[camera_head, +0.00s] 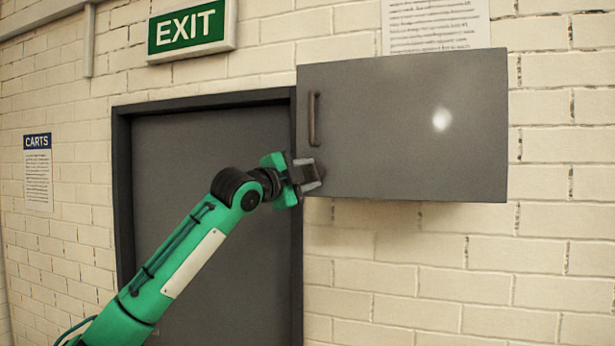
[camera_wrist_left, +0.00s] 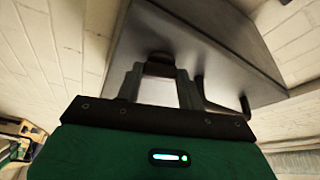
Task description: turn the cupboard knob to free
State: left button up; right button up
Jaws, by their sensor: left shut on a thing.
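The grey cupboard (camera_head: 410,130) hangs on the brick wall, its door closed. A dark vertical bar handle (camera_head: 313,118) is near the door's left edge; it also shows in the left wrist view (camera_wrist_left: 215,104). The dark cupboard knob (camera_wrist_left: 160,66) is below the handle, at the door's lower left corner. My left gripper (camera_head: 314,175) is at that corner, its two fingers shut on the knob. The fingers hide part of the knob, and its turn angle cannot be told. My right gripper is in neither view.
A dark grey door (camera_head: 210,190) in a frame stands behind my left arm. An EXIT sign (camera_head: 187,29) is above it. A CARTS notice (camera_head: 38,170) is on the wall at left. The wall below the cupboard is clear.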

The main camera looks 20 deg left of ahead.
pick_arm(q)
jog(key=shift+r+m+g, duration=0.1)
jog(key=shift+m+g, duration=0.6)
jog(key=shift+m, duration=1.2)
jog(key=o, duration=1)
jog(key=shift+d, duration=0.1)
jog(key=shift+s+a+b, duration=0.2)
jog(key=shift+s+b, duration=0.1)
jog(key=b+v, duration=0.6)
jog(key=v, duration=0.7)
jog(key=shift+b, duration=0.4)
